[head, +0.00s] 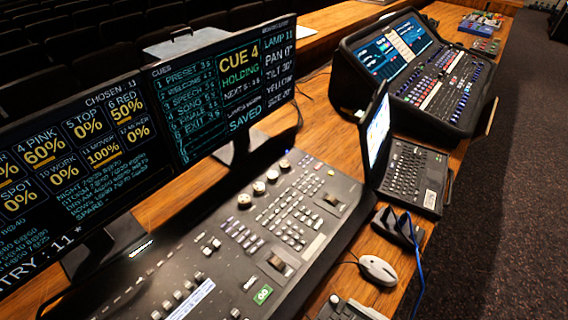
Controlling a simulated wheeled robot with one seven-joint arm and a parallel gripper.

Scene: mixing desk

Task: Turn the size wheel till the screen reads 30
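The lighting console (250,240) lies on the wooden desk with a row of several round pale-topped wheels (259,187) along its far edge. Their labels are too small to read, so I cannot tell which is the size wheel. The right-hand screen (225,90) stands behind the console. My gripper is not in view.
A left screen (75,160) shows channel percentages. Right of the console are an open laptop (415,175), a mouse (378,269), a dark stand with a blue cable (398,228) and a second mixing desk (430,75). Carpeted floor (510,190) is clear at the right.

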